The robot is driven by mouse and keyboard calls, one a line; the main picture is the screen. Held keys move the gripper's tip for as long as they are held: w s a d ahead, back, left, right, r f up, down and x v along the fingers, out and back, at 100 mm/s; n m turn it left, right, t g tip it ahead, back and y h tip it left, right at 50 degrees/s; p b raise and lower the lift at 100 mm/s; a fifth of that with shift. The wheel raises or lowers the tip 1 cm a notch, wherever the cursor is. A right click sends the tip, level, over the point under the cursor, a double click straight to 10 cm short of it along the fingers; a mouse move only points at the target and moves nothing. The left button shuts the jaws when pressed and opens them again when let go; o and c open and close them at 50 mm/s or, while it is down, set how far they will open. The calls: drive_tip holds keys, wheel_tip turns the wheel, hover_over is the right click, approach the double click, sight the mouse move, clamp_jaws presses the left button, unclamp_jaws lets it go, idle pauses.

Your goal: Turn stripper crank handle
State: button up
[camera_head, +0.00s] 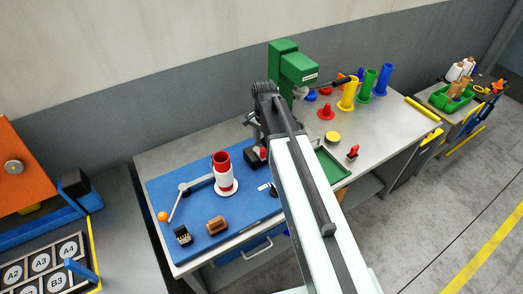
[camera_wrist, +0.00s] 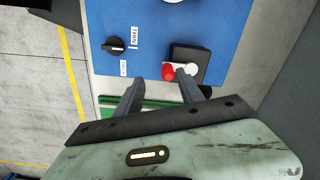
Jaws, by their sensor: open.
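In the head view a green machine (camera_head: 297,68) stands at the back of the bench with a small label too small to read for certain. A thin crank-like rod with a dark grip (camera_head: 341,83) sticks out to its right. Another lever with an orange ball knob (camera_head: 163,216) sits on the blue mat at the left. I cannot tell for certain which is the stripper crank. My gripper is largely hidden by my arm in the head view. In the wrist view my gripper (camera_wrist: 158,94) is open, its fingers apart with nothing between them. No crank shows there.
A black box (camera_wrist: 190,57) with red and white parts is close beyond the right finger; a black dial (camera_wrist: 115,45) lies left on the blue mat (camera_wrist: 155,30). A red-and-white bobbin (camera_head: 223,172) stands on the mat.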

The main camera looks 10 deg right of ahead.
sight(263, 149)
drive_tip(key=shift+w+m, duration=0.9)
drive_tip(key=shift+m, duration=0.2)
wheel_tip(263, 149, down, 8)
drive_tip(key=b, duration=0.8)
drive_tip(key=shift+r, duration=0.1)
